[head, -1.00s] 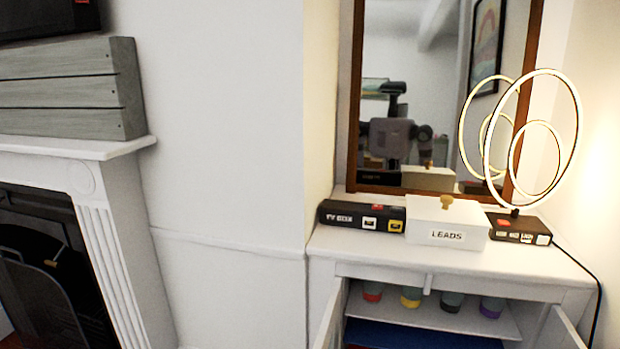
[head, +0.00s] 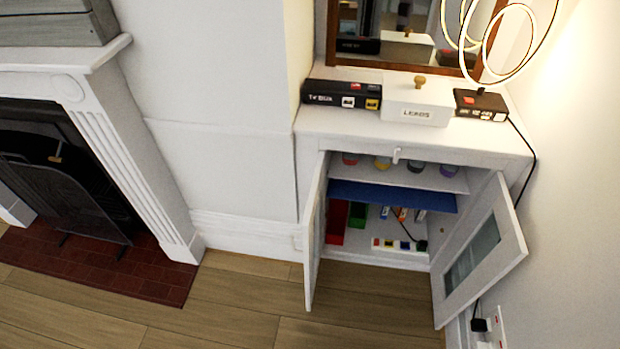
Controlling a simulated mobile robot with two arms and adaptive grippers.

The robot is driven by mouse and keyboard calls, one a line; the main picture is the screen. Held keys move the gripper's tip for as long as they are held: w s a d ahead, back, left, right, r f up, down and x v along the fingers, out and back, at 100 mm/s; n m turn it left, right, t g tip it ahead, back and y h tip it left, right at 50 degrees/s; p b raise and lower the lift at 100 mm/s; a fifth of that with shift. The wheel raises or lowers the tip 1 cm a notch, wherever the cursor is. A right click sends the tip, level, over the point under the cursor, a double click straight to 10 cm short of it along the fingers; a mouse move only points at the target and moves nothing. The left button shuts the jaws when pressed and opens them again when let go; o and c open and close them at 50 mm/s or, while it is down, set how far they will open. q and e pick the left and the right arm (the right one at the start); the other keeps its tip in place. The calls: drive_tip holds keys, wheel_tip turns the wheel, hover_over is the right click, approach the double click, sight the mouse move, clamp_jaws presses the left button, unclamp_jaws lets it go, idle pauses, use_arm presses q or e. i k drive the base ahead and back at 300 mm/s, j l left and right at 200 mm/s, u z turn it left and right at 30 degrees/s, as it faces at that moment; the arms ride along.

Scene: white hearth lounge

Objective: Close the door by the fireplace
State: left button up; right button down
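A white cabinet (head: 340,122) stands in the alcove to the right of the fireplace (head: 125,120). Both of its doors are open. The left door (head: 315,235), the one nearer the fireplace, stands swung outward and is seen nearly edge-on. The right door (head: 477,255), with a glass pane, is swung wide toward the right wall. Inside are several jars on the upper shelf, a blue board (head: 395,195), and red and green boxes with a power strip below. Neither of my grippers shows in the head view.
The wooden floor (head: 235,305) in front of the cabinet is clear. A white LEADS box (head: 415,104), two black boxes and a ring lamp (head: 510,45) stand on the cabinet top. A cable runs down its right side to a wall socket (head: 493,328).

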sight(308, 244)
drive_tip(key=j+z, duration=0.2)
drive_tip(key=j, duration=0.2)
drive_tip(key=k+j+z, duration=0.25)
drive_tip(key=j, duration=0.15)
drive_tip(key=j+z, duration=0.2)
drive_tip(key=j, duration=0.2)
drive_tip(key=k+j+z, duration=0.25)
drive_tip(key=i+j, duration=0.1)
drive_tip(key=j, duration=0.05)
